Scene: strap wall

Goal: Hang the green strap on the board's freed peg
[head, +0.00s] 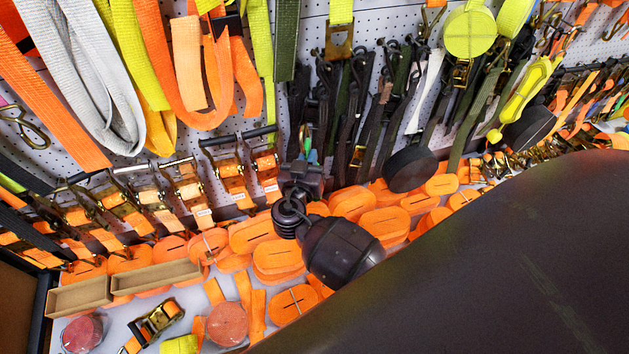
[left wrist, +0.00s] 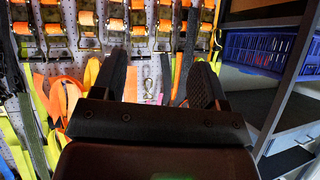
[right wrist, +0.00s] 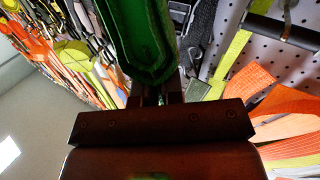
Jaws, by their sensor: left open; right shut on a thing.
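My right gripper (right wrist: 160,92) is shut on the green strap (right wrist: 138,35), a folded bright green loop that fills the upper middle of the right wrist view. In the head view the right gripper (head: 303,172) is in front of the board's lower middle, with a small green bit showing at its tip. The white perforated board (head: 311,28) stands behind, crowded with hanging straps. I cannot pick out which peg is the freed one. My left gripper (left wrist: 158,85) is open and empty in the left wrist view, facing straps and ratchets; the head view does not clearly show it.
Orange strap rolls (head: 277,258) cover the shelf below the board. Orange and grey straps (head: 95,70) hang at the upper left. Ratchet buckles (head: 185,185) hang below them. A blue crate (left wrist: 262,50) sits in a rack at the right of the left wrist view.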

